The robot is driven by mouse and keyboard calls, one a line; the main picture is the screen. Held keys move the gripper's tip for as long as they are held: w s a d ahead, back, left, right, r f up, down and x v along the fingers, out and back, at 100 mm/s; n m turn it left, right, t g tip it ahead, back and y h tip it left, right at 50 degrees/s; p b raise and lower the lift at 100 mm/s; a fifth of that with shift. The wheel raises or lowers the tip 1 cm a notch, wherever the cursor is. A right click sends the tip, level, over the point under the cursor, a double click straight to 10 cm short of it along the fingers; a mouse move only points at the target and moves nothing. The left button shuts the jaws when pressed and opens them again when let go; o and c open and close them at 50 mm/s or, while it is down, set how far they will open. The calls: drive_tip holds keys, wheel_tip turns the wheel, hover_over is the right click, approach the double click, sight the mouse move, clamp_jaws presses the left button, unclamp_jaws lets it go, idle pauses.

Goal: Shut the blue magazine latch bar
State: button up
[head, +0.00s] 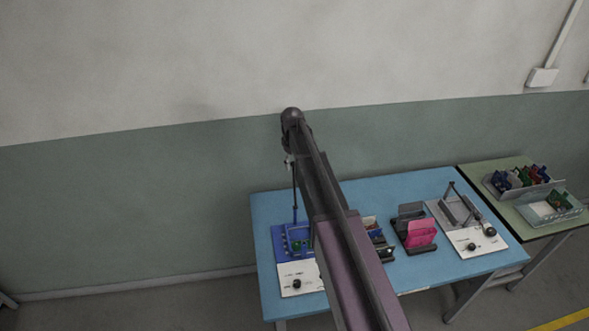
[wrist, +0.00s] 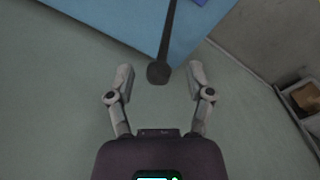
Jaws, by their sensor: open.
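The blue magazine (head: 279,241) sits at the left end of the blue table, partly hidden by my arm. Its thin dark latch bar (head: 294,190) stands nearly upright above it, so the latch is raised. In the wrist view the bar (wrist: 168,35) ends in a dark round knob (wrist: 157,73). My gripper (wrist: 160,78) is open, with a finger on either side of the knob and gaps to both. No grip on the knob shows. In the head view the gripper is small and mostly hidden at the bar's top.
The blue table (head: 375,190) also holds a white panel (head: 312,279) with a black knob, a dark holder with a pink piece (head: 420,234), and a grey fixture (head: 443,213) at right. A green table (head: 512,216) with trays stands farther right. A wall runs behind.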

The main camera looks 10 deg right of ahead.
drive_tip(key=shift+f, duration=0.5)
drive_tip(key=shift+b, duration=0.3)
clamp_jaws()
drive_tip(key=shift+d, duration=0.15)
drive_tip(key=shift+s, duration=0.1)
